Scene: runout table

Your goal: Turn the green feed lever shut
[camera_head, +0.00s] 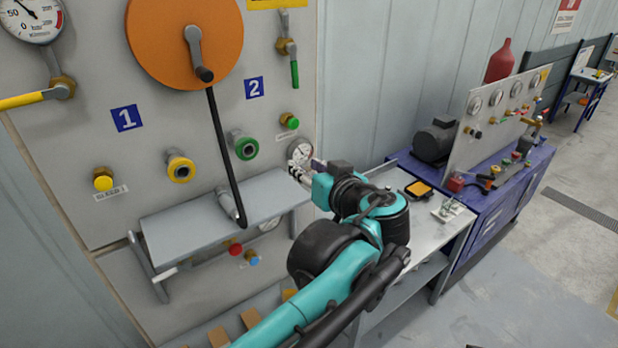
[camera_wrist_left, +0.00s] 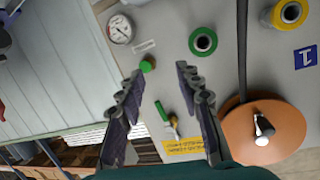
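The green feed lever (camera_head: 295,74) hangs straight down from a brass valve on the upright panel, right of the number 2 sign. It also shows in the left wrist view (camera_wrist_left: 161,110), between my two fingers in the picture. My left gripper (camera_head: 296,172) is below the lever in the head view, near a small gauge, and clear of the lever. In the left wrist view my left gripper (camera_wrist_left: 160,72) has its fingers spread with nothing held between them. My right gripper is in neither view.
A green push button (camera_head: 289,121) and a green-ringed port (camera_head: 243,145) sit below the lever. An orange disc (camera_head: 184,40) with a long black crank bar (camera_head: 225,155) is to the left. A grey shelf (camera_head: 220,210) juts out below. A yellow lever (camera_head: 22,100) is far left.

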